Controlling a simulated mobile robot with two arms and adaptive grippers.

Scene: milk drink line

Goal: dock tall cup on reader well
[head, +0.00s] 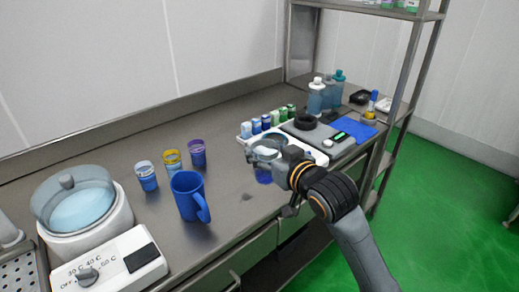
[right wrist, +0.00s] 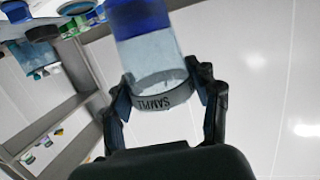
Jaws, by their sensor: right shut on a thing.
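My right gripper (head: 270,157) is shut on a clear tall cup (head: 264,174) with a blue lower part, held over the front of the counter. The arm partly hides the cup in the head view. The reader (head: 327,146) is a grey box with a green-lit display; its dark round well (head: 305,121) lies beyond and right of the cup, apart from it. My left gripper is out of view.
A blue jug (head: 187,195), small banded cups (head: 146,177) and a heated bath (head: 120,218) stand left.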

